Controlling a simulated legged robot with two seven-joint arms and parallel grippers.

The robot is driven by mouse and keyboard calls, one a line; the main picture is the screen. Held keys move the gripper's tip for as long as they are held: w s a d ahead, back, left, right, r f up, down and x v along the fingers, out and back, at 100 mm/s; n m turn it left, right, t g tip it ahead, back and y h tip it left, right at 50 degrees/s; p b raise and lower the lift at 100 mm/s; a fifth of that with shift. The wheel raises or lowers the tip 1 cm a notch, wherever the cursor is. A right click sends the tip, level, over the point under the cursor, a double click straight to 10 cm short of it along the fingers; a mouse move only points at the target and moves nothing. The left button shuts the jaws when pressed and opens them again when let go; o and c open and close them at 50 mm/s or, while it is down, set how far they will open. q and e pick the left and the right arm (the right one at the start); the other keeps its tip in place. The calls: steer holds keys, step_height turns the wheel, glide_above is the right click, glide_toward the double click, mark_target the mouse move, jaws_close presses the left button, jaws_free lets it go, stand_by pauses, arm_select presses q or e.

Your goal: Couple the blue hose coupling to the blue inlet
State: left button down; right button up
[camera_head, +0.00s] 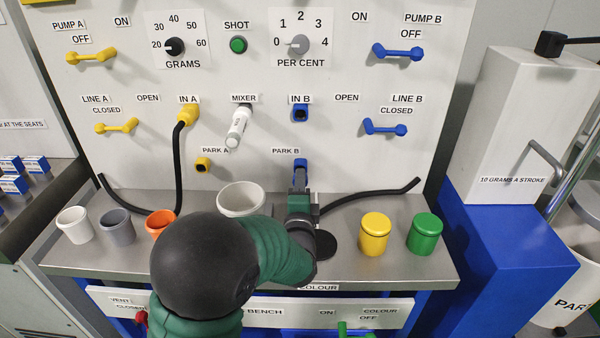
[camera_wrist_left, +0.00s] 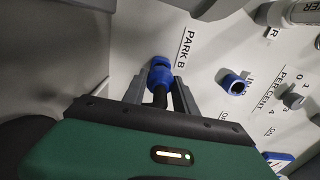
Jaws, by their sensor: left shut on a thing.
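The blue hose coupling (camera_head: 300,166) is at the panel under the PARK B label. My left gripper (camera_head: 299,182) is shut on it. In the left wrist view the coupling (camera_wrist_left: 160,74) shows between the fingers (camera_wrist_left: 158,92), against or very close to the panel; I cannot tell whether it is seated. Its black hose (camera_head: 375,197) runs off to the right. The blue inlet (camera_head: 300,112), labelled IN B, is empty and straight above the coupling; it also shows in the left wrist view (camera_wrist_left: 235,84). My right gripper is in neither view.
The white mixer spout (camera_head: 238,128) sticks out left of the inlet. A yellow coupling (camera_head: 188,115) sits at IN A. A white cup (camera_head: 241,199), a yellow pot (camera_head: 375,233) and a green pot (camera_head: 425,233) stand on the bench. The panel between PARK B and IN B is clear.

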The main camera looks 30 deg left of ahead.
arm_select(q)
steer(key=shift+p+v, duration=0.4)
steer(key=shift+v, duration=1.15)
steer(key=p+v, duration=0.1)
steer(key=v, duration=0.3)
step_height(320, 180, up, 16)
steer(key=n+p, duration=0.6)
steer(key=p, duration=1.3)
steer(key=shift+w+a, duration=0.2)
steer(key=shift+w, duration=0.25)
steer(key=shift+f, duration=0.1)
